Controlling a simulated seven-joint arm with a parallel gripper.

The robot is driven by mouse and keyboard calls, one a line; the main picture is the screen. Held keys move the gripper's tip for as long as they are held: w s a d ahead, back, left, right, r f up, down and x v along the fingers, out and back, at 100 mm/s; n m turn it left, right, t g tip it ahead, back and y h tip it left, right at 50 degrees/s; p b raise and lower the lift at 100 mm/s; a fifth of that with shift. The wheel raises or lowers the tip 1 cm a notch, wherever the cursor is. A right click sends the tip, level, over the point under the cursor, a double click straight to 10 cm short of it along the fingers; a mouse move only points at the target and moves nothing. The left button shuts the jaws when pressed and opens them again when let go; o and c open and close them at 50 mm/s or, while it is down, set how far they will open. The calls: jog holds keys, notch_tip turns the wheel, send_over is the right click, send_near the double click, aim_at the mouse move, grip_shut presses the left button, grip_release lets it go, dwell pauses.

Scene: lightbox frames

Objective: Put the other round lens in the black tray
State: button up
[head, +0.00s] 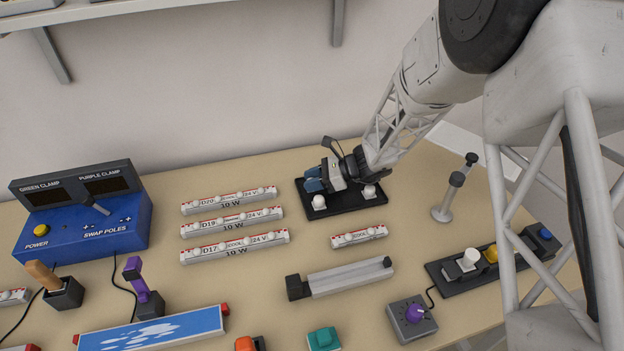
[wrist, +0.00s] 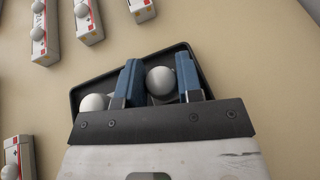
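The black tray (head: 345,208) is on the table below my gripper (head: 314,182). It also shows in the wrist view (wrist: 80,80). One white round lens (head: 319,202) sits at the tray's near left side, and another white round part (head: 369,191) shows further right. In the wrist view a white round lens (wrist: 161,80) is between the blue fingertips of my gripper (wrist: 160,82), with finger faces close on both sides. It looks larger than the lens at the left (wrist: 92,102). The near finger hides it in the head view. My gripper appears shut on it.
Long lamp strips with round lenses (head: 232,225) lie left of the tray, and a short strip (head: 358,235) lies just in front. A grey bar fixture (head: 345,278) and a button panel (head: 470,265) are nearer. A blue power unit (head: 85,215) stands far left.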

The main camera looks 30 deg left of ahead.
jog(key=shift+o, duration=0.5)
jog(key=shift+r, duration=0.1)
jog(key=shift+r, duration=0.15)
jog(key=v, duration=1.2)
dwell(0.6)
